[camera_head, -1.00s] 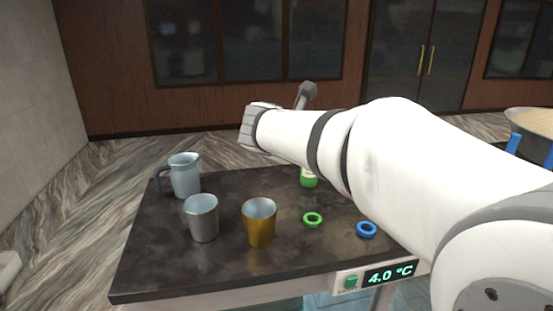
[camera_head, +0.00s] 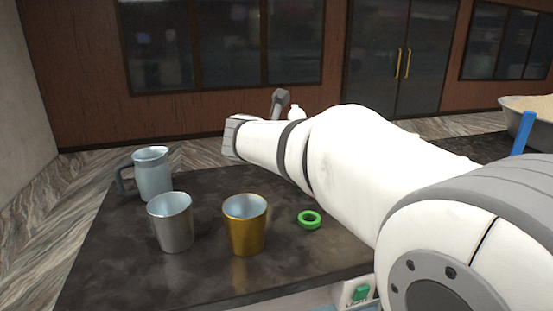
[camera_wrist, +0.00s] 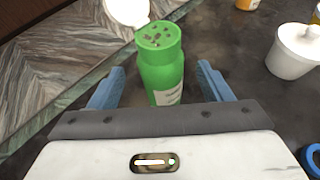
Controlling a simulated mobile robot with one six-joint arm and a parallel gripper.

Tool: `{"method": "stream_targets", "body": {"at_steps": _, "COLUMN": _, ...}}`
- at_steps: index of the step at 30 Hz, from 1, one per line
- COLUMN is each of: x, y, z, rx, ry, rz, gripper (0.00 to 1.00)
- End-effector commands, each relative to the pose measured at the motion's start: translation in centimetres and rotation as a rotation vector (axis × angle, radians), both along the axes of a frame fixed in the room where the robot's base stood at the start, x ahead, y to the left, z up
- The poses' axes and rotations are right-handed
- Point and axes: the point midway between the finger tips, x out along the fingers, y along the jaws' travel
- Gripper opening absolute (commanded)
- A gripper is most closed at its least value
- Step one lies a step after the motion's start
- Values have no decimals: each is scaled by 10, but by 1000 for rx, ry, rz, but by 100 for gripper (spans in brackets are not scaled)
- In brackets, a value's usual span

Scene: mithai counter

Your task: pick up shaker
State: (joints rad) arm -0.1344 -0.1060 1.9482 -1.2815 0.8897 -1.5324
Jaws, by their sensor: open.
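The shaker (camera_wrist: 163,68) is a green bottle with a pale label and a holed top, standing upright on the dark counter in the wrist view. My gripper (camera_wrist: 160,70) is open, with one blue finger at the left of the shaker and one at its right. Gaps show between the shaker and both fingers, so the jaws hold nothing. I cannot tell how far the shaker reaches between the fingers. In the head view my arm hides the shaker.
A blue-grey jug (camera_head: 154,175), a grey cup (camera_head: 172,224), a gold cup (camera_head: 245,226) and a green ring (camera_head: 309,219) stand or lie on the counter (camera_head: 120,280). The wrist view shows a white lidded pot (camera_wrist: 292,55) and a blue ring (camera_wrist: 312,160) at the right.

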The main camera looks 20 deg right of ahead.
Motion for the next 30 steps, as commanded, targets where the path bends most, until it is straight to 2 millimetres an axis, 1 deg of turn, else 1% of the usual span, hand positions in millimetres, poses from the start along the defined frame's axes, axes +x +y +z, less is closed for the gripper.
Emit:
{"method": "stream_targets", "body": {"at_steps": 9, "x": 27, "y": -29, "z": -18, "rx": -1, "ry": 2, "rz": 0, "gripper": 72}}
{"method": "stream_targets", "body": {"at_steps": 12, "x": 33, "y": -35, "z": -22, "rx": -1, "ry": 2, "rz": 3, "gripper": 72}}
{"method": "stream_targets", "body": {"at_steps": 20, "x": 36, "y": -37, "z": -24, "rx": -1, "ry": -1, "rz": 5, "gripper": 72}}
{"method": "stream_targets", "body": {"at_steps": 23, "x": 36, "y": -37, "z": -24, "rx": -1, "ry": -1, "rz": 5, "gripper": 66}}
{"method": "stream_targets", "body": {"at_steps": 30, "x": 36, "y": -36, "z": -24, "rx": -1, "ry": 0, "rz": 7, "gripper": 46}}
